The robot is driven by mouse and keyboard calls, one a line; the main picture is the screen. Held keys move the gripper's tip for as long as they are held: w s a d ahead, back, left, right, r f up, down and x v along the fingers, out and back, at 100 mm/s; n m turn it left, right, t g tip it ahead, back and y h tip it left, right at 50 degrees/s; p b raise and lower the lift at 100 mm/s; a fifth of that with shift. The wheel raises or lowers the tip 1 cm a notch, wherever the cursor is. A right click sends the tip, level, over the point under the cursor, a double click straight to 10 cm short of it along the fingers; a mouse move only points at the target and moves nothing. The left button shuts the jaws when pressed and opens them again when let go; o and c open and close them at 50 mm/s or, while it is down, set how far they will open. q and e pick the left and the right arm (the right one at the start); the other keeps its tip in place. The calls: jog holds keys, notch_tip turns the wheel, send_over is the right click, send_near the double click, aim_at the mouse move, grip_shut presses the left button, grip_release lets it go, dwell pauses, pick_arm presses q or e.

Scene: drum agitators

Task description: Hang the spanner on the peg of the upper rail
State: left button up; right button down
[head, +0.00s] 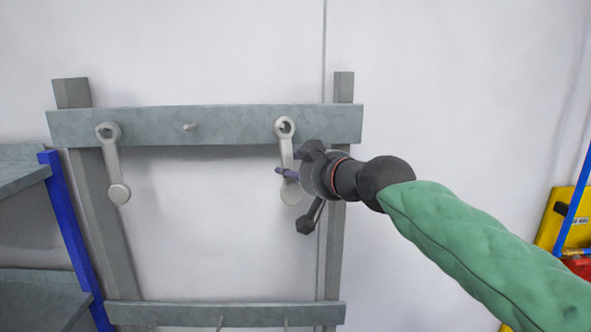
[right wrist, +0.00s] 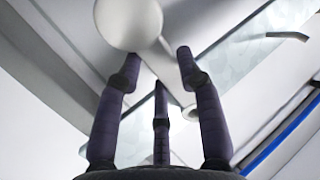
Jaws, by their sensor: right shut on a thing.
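The upper rail (head: 230,124) is a grey metal bar across two posts. A pale spanner (head: 287,157) is at its right end, upright, ring up and round disc down. The ring lines up with a peg (head: 286,127) seen through its hole; I cannot tell how far it is on the peg. My right gripper (head: 291,173) is shut on its shank from the right. In the right wrist view the spanner (right wrist: 128,25) shows its disc close up, its shank running between the dark fingers of the gripper (right wrist: 160,68). My left gripper is out of view.
A second pale spanner (head: 116,168) hangs at the rail's left end, slightly tilted. A bare peg (head: 189,127) sticks out between them. A lower rail (head: 230,314) crosses below. Grey shelves with a blue post (head: 75,235) stand left. Yellow equipment (head: 570,220) stands far right.

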jog(key=c, duration=0.7)
grip_release()
jog(key=shift+f, duration=0.1)
